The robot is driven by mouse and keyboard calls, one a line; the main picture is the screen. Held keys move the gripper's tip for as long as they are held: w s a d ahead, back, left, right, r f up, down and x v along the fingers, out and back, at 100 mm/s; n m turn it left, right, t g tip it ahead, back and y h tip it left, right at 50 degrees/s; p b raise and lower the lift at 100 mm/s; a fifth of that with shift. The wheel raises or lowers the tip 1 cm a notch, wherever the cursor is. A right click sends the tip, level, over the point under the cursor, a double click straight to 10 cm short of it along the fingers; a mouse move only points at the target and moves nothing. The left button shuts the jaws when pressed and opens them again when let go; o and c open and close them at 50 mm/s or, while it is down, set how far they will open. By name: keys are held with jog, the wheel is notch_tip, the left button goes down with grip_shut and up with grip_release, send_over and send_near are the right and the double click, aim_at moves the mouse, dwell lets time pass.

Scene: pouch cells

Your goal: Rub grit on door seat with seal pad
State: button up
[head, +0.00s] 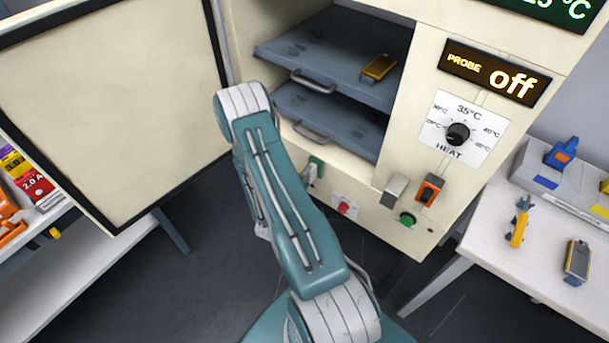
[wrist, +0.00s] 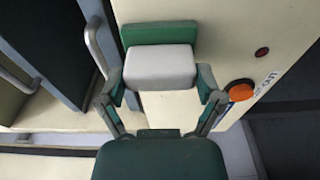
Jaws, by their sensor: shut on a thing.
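My gripper (wrist: 162,82) is shut on the seal pad (wrist: 160,65), a light grey block with a green back (wrist: 160,32). The pad is in front of the cream cabinet face below the shelves; I cannot tell whether it touches. In the head view the gripper is mostly hidden by my arm, with a bit of green pad (head: 316,161) showing near the lower opening edge. The cabinet door (head: 105,105), cream with a black seal around its rim, stands open at the left. The door seat (head: 232,45) is the cream frame around the opening. I cannot make out grit.
Two grey shelves (head: 290,45) with handles fill the cabinet; a yellow cell (head: 379,67) lies on the upper one. A red button (head: 344,207), a green button (head: 407,219) and a heat knob (head: 458,134) are on the front. A white table (head: 540,285) with tools stands right.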

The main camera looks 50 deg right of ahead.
jog(key=shift+w+a, duration=0.15)
jog(key=shift+w, duration=1.75)
jog(key=shift+w+a, duration=0.15)
jog(key=shift+w, duration=1.8)
jog(key=shift+w+a, duration=0.15)
jog(key=shift+w, duration=1.75)
jog(key=shift+s+a, duration=0.15)
jog(key=shift+a, duration=1.35)
jog(key=shift+s+a, duration=0.15)
jog(key=shift+a, duration=1.35)
jog(key=a, duration=0.3)
jog(key=shift+s, duration=0.1)
jog(key=shift+d, duration=0.1)
jog(key=shift+w+d, duration=0.15)
jog(key=shift+d, duration=1.55)
jog(key=shift+w+d, duration=0.1)
jog(key=shift+d, duration=1.6)
jog(key=shift+w+d, duration=0.1)
jog(key=shift+d, duration=0.9)
